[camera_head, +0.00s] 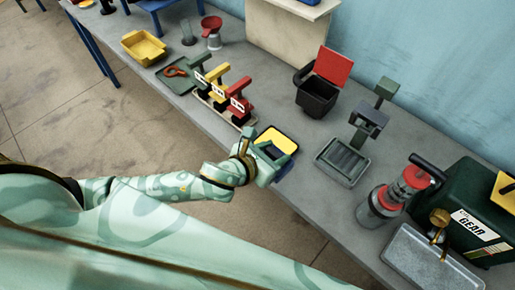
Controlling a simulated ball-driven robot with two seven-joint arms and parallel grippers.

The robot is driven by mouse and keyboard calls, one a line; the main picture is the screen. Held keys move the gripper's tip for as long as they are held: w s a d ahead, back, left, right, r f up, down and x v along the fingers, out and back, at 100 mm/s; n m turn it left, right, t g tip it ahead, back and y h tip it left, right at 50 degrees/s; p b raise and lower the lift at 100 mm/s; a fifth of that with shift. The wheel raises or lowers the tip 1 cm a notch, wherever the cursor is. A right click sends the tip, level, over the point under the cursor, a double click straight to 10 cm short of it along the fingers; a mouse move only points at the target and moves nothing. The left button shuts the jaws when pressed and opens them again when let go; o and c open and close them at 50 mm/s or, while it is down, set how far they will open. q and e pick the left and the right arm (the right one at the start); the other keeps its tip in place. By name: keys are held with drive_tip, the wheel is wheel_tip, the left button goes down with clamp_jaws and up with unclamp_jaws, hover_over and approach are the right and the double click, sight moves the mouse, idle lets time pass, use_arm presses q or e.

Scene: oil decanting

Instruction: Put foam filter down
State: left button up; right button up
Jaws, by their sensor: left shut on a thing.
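The foam filter (281,138) looks like a flat yellow pad with a dark rim. It is at the front edge of the grey bench, near the middle of the view. My left gripper (270,160) reaches in from the left and is shut on the filter's near side. The gripper hides the near part of the filter. I cannot tell whether the filter touches the bench top or is held just above it. My right gripper is not in view.
Yellow, red and green-handled tools (218,95) stand left of the filter. A black bin with a red lid (316,96) stands behind it. A grey tray stand (343,160), a red-topped can (380,205), a green gear-oil container (455,205) and a metal tray (425,268) are on the right.

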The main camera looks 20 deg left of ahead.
use_arm(q)
drive_tip(key=shift+w+a, duration=0.15)
drive_tip(key=shift+w, duration=0.1)
drive_tip(key=shift+w+a+f+b, duration=0.55)
drive_tip(key=shift+w+f+b, duration=0.45)
drive_tip(key=shift+w+f, duration=1.2)
drive_tip(key=shift+w+a+f+b, duration=0.6)
drive_tip(key=shift+w+f+b, duration=0.45)
drive_tip(key=shift+w+f, duration=1.05)
drive_tip(key=shift+w+a+f+b, duration=0.55)
drive_tip(key=shift+w+f+b, duration=0.45)
drive_tip(key=shift+w+f, duration=1.2)
drive_tip(key=shift+r, duration=0.1)
drive_tip(key=o, duration=1)
